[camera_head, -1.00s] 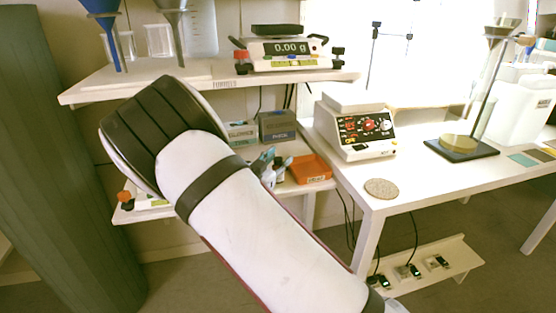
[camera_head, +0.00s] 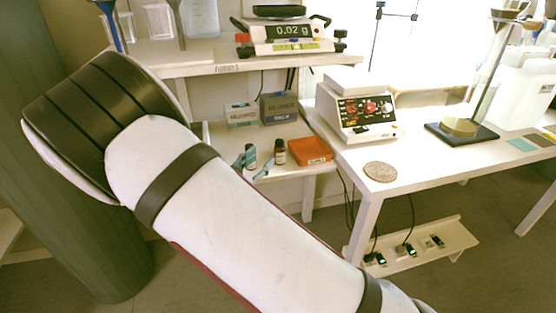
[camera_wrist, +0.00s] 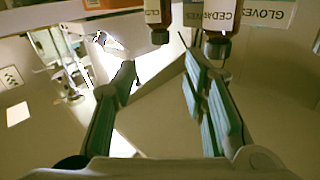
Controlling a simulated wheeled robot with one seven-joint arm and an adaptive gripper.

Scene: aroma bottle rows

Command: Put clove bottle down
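The clove bottle (camera_wrist: 154,14), brown with a dark cap and a pale label partly reading "CLO", shows at the top of the wrist view. I take it to be the right one of two bottles on the low shelf in the head view (camera_head: 279,152). It looks upright, beside the orange box. The cedar bottle (camera_wrist: 219,20) is next to it, also in the head view (camera_head: 250,157). My gripper (camera_wrist: 160,66) has its teal fingers apart, with nothing between them. The clove bottle is past the fingertips, apart from them. In the head view my gripper (camera_head: 253,168) is in front of the bottles.
Two small boxes (camera_head: 278,108) stand behind the bottles, and an orange box (camera_head: 309,151) lies to the right. Above is a shelf with a balance (camera_head: 288,34) reading 0.02 g. A white device (camera_head: 356,110) stands on the right table (camera_head: 420,160).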

